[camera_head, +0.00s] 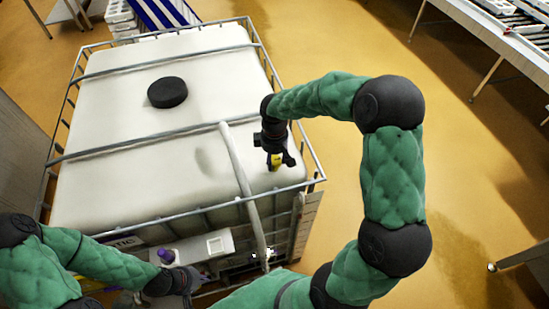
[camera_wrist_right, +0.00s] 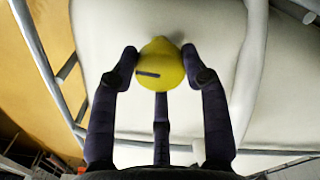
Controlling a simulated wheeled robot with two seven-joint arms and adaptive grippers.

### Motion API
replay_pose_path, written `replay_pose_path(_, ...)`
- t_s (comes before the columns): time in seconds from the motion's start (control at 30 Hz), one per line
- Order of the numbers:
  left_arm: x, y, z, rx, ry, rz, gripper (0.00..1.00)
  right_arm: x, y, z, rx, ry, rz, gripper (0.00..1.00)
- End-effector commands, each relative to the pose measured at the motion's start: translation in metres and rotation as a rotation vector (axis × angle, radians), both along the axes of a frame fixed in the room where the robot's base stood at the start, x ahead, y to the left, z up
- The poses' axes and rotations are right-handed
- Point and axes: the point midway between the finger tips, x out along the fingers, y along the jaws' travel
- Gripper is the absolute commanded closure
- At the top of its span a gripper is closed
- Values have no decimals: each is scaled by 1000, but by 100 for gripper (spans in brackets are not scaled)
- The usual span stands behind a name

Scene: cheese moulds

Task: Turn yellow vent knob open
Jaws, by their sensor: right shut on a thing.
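The yellow vent knob (camera_wrist_right: 160,65) is at the top centre of the right wrist view, against the white tank (camera_wrist_right: 195,25). A short dark mark lies nearly level on its left face. My right gripper (camera_wrist_right: 158,73) has its dark fingers around the knob and is shut on it. In the head view a bit of the yellow knob (camera_head: 274,161) shows below the right gripper (camera_head: 275,155), near the tank's right front corner. My left gripper (camera_head: 193,280) is low at the left, by the tank's front; its fingers are too small and dark to read.
A metal cage (camera_head: 110,228) surrounds the tank, and a pale pipe (camera_head: 240,170) crosses its top left of the knob. A black lid (camera_head: 167,92) sits on the tank. A purple-topped item (camera_head: 166,256) is near my left gripper. Floor (camera_head: 460,180) at right is clear.

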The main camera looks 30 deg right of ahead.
Motion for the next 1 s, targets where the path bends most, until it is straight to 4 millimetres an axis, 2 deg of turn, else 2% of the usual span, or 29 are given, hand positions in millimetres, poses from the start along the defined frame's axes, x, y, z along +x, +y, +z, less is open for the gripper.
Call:
replay_pose_path(0.27, 0, 0, 0, 0, 0, 0, 100, -1, 1, -2, 1, 4, 3, 87)
replay_pose_path(0.3, 0, 0, 0, 0, 0, 0, 100, -1, 1, -2, 1, 4, 3, 43)
replay_pose_path(0.33, 0, 0, 0, 0, 0, 0, 100, -1, 1, -2, 1, 4, 3, 34)
replay_pose_path(0.37, 0, 0, 0, 0, 0, 0, 100, -1, 1, -2, 1, 4, 3, 30)
replay_pose_path(0.77, 0, 0, 0, 0, 0, 0, 100, 0, 0, 3, 0, 0, 0, 30)
replay_pose_path(0.87, 0, 0, 0, 0, 0, 0, 100, 1, 0, 13, -1, -2, 1, 30)
replay_pose_path(1.0, 0, 0, 0, 0, 0, 0, 100, 1, 0, 38, 0, -4, -1, 30)
